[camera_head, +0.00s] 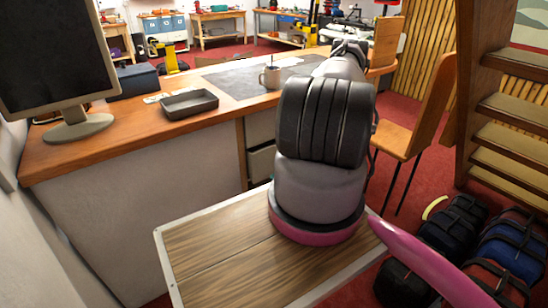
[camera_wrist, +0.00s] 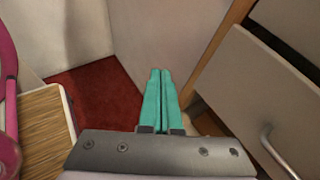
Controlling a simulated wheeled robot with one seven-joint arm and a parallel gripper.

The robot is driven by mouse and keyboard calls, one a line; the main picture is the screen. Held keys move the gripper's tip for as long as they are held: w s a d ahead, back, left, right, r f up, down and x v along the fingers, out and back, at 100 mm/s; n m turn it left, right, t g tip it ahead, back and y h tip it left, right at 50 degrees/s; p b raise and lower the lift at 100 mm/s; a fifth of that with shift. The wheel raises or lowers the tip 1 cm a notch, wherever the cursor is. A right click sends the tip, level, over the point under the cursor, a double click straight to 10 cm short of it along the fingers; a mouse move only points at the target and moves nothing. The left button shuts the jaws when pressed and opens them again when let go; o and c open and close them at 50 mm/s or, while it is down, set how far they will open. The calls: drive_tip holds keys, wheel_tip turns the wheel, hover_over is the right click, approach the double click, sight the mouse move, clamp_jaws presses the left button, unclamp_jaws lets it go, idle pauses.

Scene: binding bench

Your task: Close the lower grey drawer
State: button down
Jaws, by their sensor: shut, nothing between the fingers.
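The lower grey drawer (camera_head: 262,164) shows in the head view under the desk, partly hidden by my arm. It stands out a little, with a dark gap above its front. In the wrist view a grey drawer front (camera_wrist: 250,92) with a metal handle (camera_wrist: 277,152) fills the right side and seems to be this drawer. The upper grey drawer (camera_head: 259,127) is above it and looks closed. My gripper (camera_wrist: 160,72) has green fingers pressed together, empty, just left of the drawer front and apart from its handle.
A wooden chair (camera_head: 415,110) stands right of my arm. Bags (camera_head: 455,225) lie on the red floor at lower right. Red floor (camera_wrist: 95,100) is clear left of the fingers.

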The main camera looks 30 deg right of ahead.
drive_tip(key=m+t, duration=0.3)
drive_tip(key=t, duration=0.1)
drive_tip(key=m+t+h, duration=0.7)
drive_tip(key=m+h, duration=0.1)
drive_tip(key=h, duration=0.1)
approach(269, 153)
drive_tip(key=w, duration=0.6)
drive_tip(key=shift+w+a, duration=0.4)
drive_tip(key=w, duration=0.4)
drive_tip(key=shift+w+a, duration=0.15)
drive_tip(key=shift+a, duration=0.05)
drive_tip(key=shift+w+r, duration=0.15)
drive_tip(key=shift+w, duration=0.05)
